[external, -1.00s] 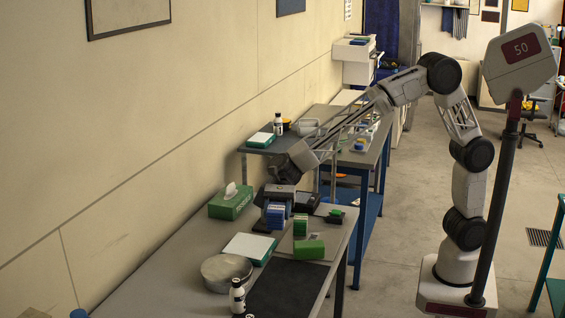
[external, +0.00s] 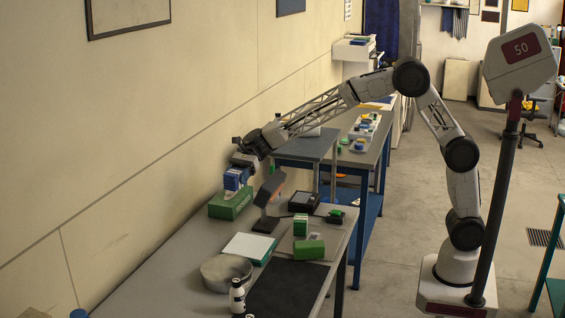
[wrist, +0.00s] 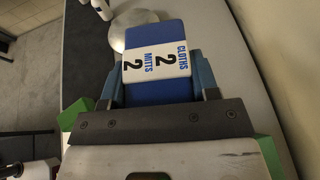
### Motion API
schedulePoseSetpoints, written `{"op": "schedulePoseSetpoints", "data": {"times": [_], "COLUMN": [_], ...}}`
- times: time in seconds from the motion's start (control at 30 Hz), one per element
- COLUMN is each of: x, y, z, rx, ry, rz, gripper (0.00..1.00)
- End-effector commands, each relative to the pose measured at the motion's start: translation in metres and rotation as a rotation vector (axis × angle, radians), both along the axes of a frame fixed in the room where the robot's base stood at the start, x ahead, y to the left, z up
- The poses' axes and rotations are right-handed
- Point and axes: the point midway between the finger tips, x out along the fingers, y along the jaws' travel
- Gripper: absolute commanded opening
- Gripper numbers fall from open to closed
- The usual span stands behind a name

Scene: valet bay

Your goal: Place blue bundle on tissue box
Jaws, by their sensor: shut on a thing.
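The blue bundle (external: 236,177) has a white label band. In the wrist view the blue bundle (wrist: 158,62) shows its label "CLOTHS 2 MITTS 2". My gripper (external: 240,166) is shut on it. The green tissue box (external: 231,206) stands on the table against the wall. In the external view the bundle is directly over the box's top, hiding the tissue; whether it touches the box I cannot tell. Green parts of the tissue box (wrist: 268,155) show beside my gripper in the wrist view.
A tilted stand (external: 268,200) is close right of the tissue box. A white-topped box (external: 249,247), a round tin (external: 227,271), a bottle (external: 237,296), a green bundle (external: 309,249) and a green-and-white bundle (external: 300,225) are on the table.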

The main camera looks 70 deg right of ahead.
Motion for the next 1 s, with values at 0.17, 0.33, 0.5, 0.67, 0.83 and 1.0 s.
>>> {"op": "schedulePoseSetpoints", "data": {"times": [0.17, 0.33, 0.5, 0.67, 0.83, 1.0], "x": [0.038, 0.07, 0.097, 0.114, 0.127, 0.127], "y": [-0.054, -0.106, -0.158, -0.198, -0.228, -0.228], "z": [-0.001, -0.002, -0.003, -0.003, -0.004, -0.029], "rx": [0.0, 0.0, 0.0, -0.001, -0.001, 0.0], "ry": [0.0, 0.001, 0.0, 0.0, 0.0, 0.002], "rz": [-0.067, -0.127, -0.183, -0.225, -0.256, -0.257], "gripper": [0.28, 0.28, 0.28, 0.28, 0.28, 0.28]}}
